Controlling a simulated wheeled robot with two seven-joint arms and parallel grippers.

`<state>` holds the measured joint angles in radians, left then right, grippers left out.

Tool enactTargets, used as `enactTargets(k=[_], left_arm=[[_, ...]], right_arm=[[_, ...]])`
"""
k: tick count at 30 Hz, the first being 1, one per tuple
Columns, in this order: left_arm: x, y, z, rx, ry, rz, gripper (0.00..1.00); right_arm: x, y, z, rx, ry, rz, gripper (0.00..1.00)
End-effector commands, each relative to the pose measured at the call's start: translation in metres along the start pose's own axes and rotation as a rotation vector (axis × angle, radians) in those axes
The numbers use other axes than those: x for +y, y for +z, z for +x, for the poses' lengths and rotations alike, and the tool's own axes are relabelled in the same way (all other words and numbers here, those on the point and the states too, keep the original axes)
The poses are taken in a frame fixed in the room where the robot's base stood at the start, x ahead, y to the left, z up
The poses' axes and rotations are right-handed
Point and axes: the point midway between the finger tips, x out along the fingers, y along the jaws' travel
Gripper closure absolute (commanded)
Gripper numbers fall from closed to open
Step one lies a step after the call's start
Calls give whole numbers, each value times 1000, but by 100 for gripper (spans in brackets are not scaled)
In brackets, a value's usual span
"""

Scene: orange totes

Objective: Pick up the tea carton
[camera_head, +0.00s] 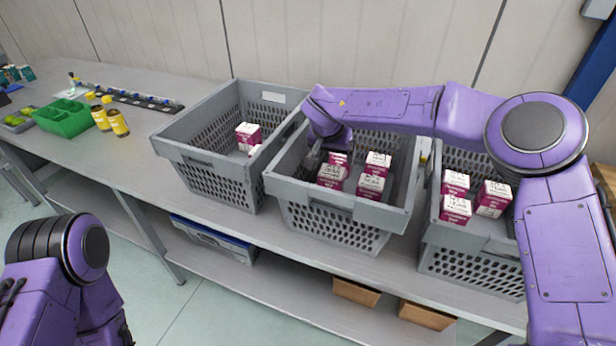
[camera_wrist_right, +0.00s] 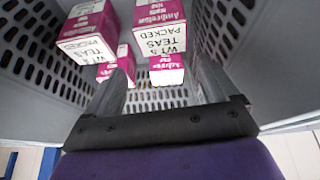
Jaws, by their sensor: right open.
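Several magenta-and-white tea cartons stand in the middle grey tote (camera_head: 350,207), including a front-left carton (camera_head: 331,176), a front-right carton (camera_head: 370,186) and a back-right carton (camera_head: 378,163). My right gripper (camera_head: 312,160) is inside this tote at its left side, beside the cartons, and partly hidden by my arm. In the right wrist view the gripper (camera_wrist_right: 158,92) is open with nothing between its fingers. One carton (camera_wrist_right: 166,70) shows beyond the gap between the fingers, and larger ones (camera_wrist_right: 88,38) are above. My left arm shows at lower left; its gripper is out of view.
The left grey tote (camera_head: 180,158) holds a carton (camera_head: 248,136) and a partly hidden one. The right grey tote (camera_head: 470,262) holds three cartons. A green tray (camera_head: 62,120) and yellow bottles (camera_head: 117,122) stand at the table's left. Tote walls closely surround my right gripper.

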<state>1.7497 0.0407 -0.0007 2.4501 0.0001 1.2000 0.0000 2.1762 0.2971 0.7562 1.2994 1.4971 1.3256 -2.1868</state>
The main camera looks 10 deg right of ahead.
Motion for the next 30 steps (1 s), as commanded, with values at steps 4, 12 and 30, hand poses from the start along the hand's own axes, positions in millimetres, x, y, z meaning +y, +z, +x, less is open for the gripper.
enactTargets(k=[4, 12, 30], left_arm=[[0, -1, -2, 0, 1, 1, 57], [0, -4, -11, 0, 1, 1, 57], [-2, -12, -29, 0, 1, 0, 57]], right_arm=[[3, 16, 24, -56, -21, 18, 13], [3, 18, 67, -54, -20, 21, 13], [-2, 21, 120, -52, -21, 20, 23]])
